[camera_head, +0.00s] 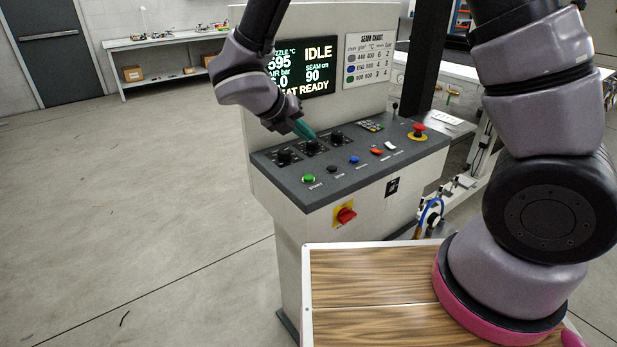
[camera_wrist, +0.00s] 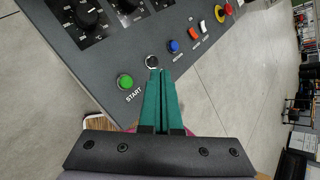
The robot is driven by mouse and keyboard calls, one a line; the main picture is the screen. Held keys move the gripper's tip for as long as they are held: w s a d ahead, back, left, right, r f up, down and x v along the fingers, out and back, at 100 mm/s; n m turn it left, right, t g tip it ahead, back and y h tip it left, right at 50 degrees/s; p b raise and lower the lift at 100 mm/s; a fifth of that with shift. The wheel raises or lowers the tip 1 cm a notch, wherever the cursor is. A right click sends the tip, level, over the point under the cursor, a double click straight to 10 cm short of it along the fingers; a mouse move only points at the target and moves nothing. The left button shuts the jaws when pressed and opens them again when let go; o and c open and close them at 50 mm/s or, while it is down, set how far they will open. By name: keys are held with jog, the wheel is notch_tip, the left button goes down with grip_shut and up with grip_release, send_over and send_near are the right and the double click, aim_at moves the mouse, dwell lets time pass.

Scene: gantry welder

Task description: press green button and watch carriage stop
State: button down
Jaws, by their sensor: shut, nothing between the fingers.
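The green button (camera_head: 309,178) is at the left front of the sloped console panel (camera_head: 341,183). In the wrist view the green button (camera_wrist: 126,81) has the label START beside it. My gripper (camera_head: 306,131) is over the panel near the black knobs, its teal fingers shut and empty. In the wrist view the fingertips (camera_wrist: 160,73) are to the right of the green button, close to a dark round button (camera_wrist: 152,61); I cannot tell whether they touch anything. The display (camera_head: 303,70) reads IDLE, with "READY" on its bottom line. The carriage cannot be made out.
Black knobs (camera_head: 312,147) stand up behind the button row. A blue button (camera_head: 353,160), a red rocker (camera_head: 377,151) and a red mushroom button (camera_head: 418,130) lie farther right. A red rotary switch (camera_head: 346,215) is on the front face.

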aim_at(306, 179)
jog(key=shift+f, duration=4.3)
jog(key=shift+f, duration=0.15)
jog(key=shift+f, duration=0.3)
